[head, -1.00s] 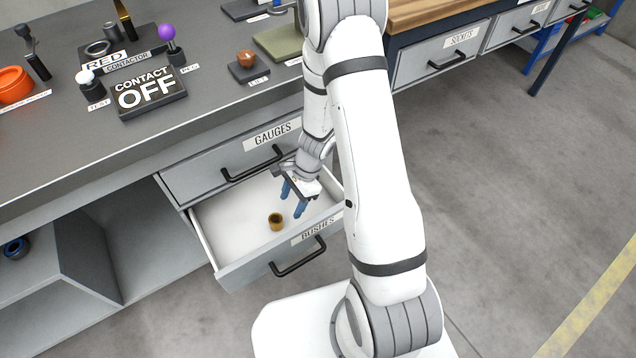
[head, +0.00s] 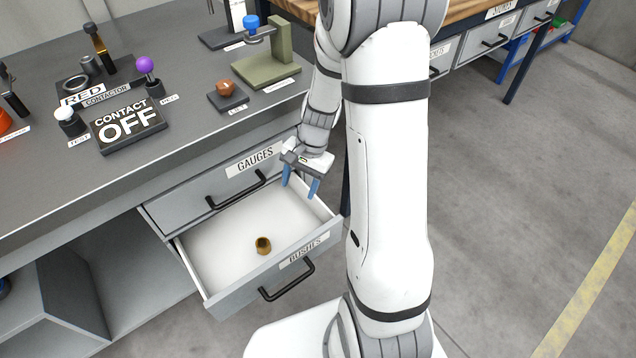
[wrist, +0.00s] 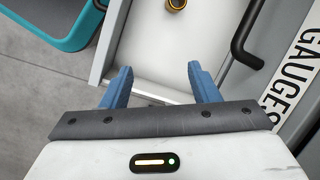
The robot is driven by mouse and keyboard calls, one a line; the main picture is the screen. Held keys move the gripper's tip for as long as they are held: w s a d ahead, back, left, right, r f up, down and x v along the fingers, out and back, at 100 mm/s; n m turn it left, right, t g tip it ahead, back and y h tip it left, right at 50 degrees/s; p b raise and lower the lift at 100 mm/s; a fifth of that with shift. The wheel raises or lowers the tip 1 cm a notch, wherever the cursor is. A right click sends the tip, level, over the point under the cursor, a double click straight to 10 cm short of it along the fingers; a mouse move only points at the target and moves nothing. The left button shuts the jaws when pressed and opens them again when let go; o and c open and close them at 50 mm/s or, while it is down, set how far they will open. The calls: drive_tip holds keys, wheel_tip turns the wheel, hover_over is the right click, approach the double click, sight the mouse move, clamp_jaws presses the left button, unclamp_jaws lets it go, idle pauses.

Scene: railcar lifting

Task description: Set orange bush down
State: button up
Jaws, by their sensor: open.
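A small brass-orange bush (head: 263,245) stands on the white floor of the open drawer labelled BUSHES (head: 222,296). It also shows at the top edge of the wrist view (wrist: 177,4), partly cut off. My gripper (head: 301,190) is above the drawer's far right part, apart from the bush. Its two blue fingers (wrist: 160,84) are spread with nothing between them.
The shut GAUGES drawer (head: 200,195) with a black handle is right above the open one. The grey bench top holds a CONTACT OFF sign (head: 128,125), a purple-knobbed lever (head: 147,75) and a green stand (head: 270,68). Open floor lies at right.

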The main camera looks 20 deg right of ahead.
drive_tip(key=s+r+n+t+h, duration=0.2)
drive_tip(key=s+r+n, duration=0.7)
drive_tip(key=s+r, duration=0.5)
wheel_tip(320, 180, up, 3)
drive_tip(key=shift+a+f+t+h, duration=0.2)
drive_tip(key=shift+t+h, duration=0.1)
drive_tip(key=shift+h, duration=0.4)
